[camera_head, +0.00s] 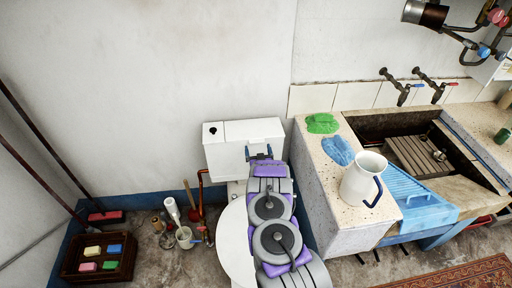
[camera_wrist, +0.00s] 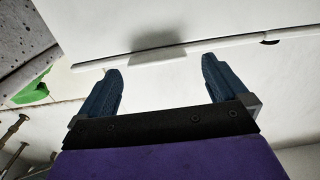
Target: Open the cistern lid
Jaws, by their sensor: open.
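The white cistern (camera_head: 230,158) stands against the back wall, with its lid (camera_head: 240,130) lying flat on top, closed. A dark round hole shows at the lid's left end. My gripper (camera_head: 258,153) is at the cistern's upper front edge, right of its middle. In the wrist view my gripper (camera_wrist: 160,66) is open, with two blue fingers apart and nothing between them but the view of the rim. The thin lid edge (camera_wrist: 225,43) runs across just beyond the fingertips, and a grey shadow falls on the white face. Whether the fingertips touch the lid is unclear.
A speckled counter (camera_head: 315,185) close on the right carries a green cloth (camera_head: 322,123), a blue cloth (camera_head: 338,150) and a white jug (camera_head: 362,178). The stone trough (camera_head: 465,180) lies beyond. A crate of soaps (camera_head: 70,270) and several bottles stand on the floor at left.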

